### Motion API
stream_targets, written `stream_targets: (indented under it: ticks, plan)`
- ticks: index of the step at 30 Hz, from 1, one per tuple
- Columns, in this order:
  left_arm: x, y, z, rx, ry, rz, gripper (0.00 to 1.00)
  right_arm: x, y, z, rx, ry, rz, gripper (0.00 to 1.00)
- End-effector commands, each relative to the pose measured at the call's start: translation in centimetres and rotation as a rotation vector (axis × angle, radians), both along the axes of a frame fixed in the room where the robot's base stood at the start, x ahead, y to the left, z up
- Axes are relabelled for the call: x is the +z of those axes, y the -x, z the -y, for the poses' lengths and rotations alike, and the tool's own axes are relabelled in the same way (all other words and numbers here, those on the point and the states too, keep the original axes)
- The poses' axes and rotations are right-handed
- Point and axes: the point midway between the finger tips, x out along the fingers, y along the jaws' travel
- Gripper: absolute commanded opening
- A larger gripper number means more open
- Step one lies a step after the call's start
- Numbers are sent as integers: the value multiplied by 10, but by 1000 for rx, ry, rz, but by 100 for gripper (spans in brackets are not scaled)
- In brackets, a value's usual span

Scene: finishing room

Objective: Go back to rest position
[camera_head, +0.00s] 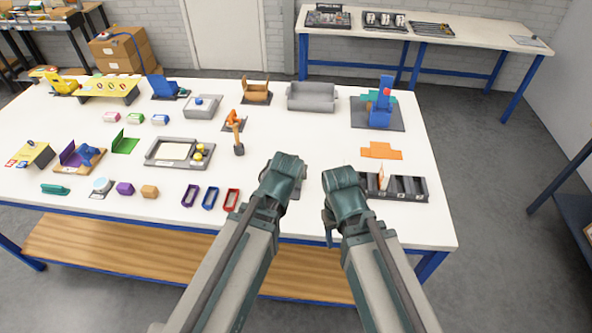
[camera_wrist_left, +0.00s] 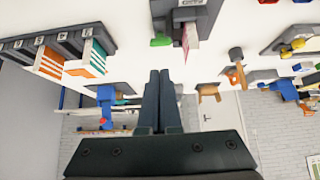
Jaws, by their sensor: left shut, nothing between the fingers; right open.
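My left gripper (camera_head: 283,172) is over the front middle of the white table (camera_head: 300,130). In the left wrist view its two dark fingers (camera_wrist_left: 160,90) lie together, shut with nothing between them. My right gripper (camera_head: 343,195) is close beside it on the right, just left of a black slotted rack (camera_head: 410,188). It is open, and no object shows in it; its fingertips are mostly hidden by its own body. Both arms reach forward from the bottom of the head view.
Small trays in purple, blue and red (camera_head: 210,198) lie left of my left gripper. An orange flat piece (camera_head: 381,150) and a blue fixture (camera_head: 380,105) stand to the right. A grey bin (camera_head: 312,97) is behind. A second bench (camera_head: 470,35) stands at the back right, with open floor between.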

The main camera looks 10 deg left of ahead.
Motion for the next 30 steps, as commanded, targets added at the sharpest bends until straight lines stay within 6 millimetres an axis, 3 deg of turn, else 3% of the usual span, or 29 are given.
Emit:
stream_targets:
  ticks: [8,11,16,21,25,30]
  plan:
    - [-1,1,0,-2,-1,-4,0,-1,0,0,0,0,0,50]
    - [-15,14,4,-19,-21,-64,0,-6,0,0,0,0,0,50]
    - [-61,73,12,-107,-108,-330,0,-24,0,0,-1,0,0,50]
    - [-86,135,17,-210,-181,-583,0,-36,0,0,-1,0,0,50]
    - [-92,164,18,-263,-209,-700,0,-40,0,0,-2,0,0,50]
    - [-92,174,18,-282,-220,-746,0,-41,0,0,-2,0,0,50]
